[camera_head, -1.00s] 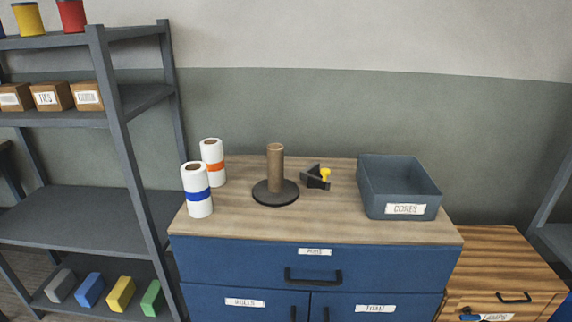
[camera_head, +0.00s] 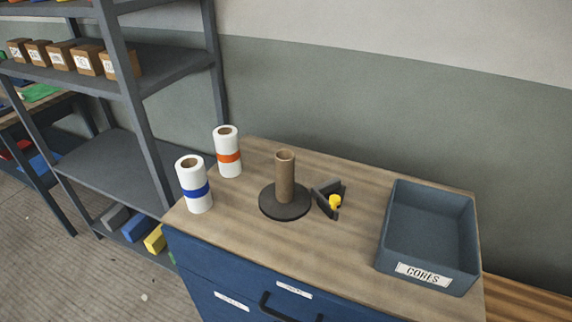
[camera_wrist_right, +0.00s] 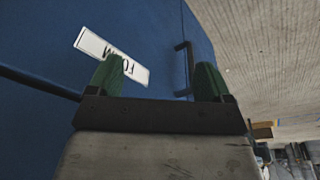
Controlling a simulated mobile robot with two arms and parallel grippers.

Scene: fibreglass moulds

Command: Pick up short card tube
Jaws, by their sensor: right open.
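The short brown card tube (camera_head: 285,176) stands upright on a round black base (camera_head: 286,203) on the wooden cabinet top. My right gripper (camera_wrist_right: 160,82) shows only in the right wrist view. Its two green fingers are apart with nothing between them, in front of the blue cabinet front (camera_wrist_right: 50,50). The tube is not in the right wrist view. My left gripper is in neither view.
White rolls with a blue band (camera_head: 195,186) and an orange band (camera_head: 228,153) stand left of the tube. A black bracket with a yellow knob (camera_head: 335,202) is close on its right. A grey bin labelled CORES (camera_head: 428,237) sits at the right end. A grey shelf (camera_head: 135,90) stands left.

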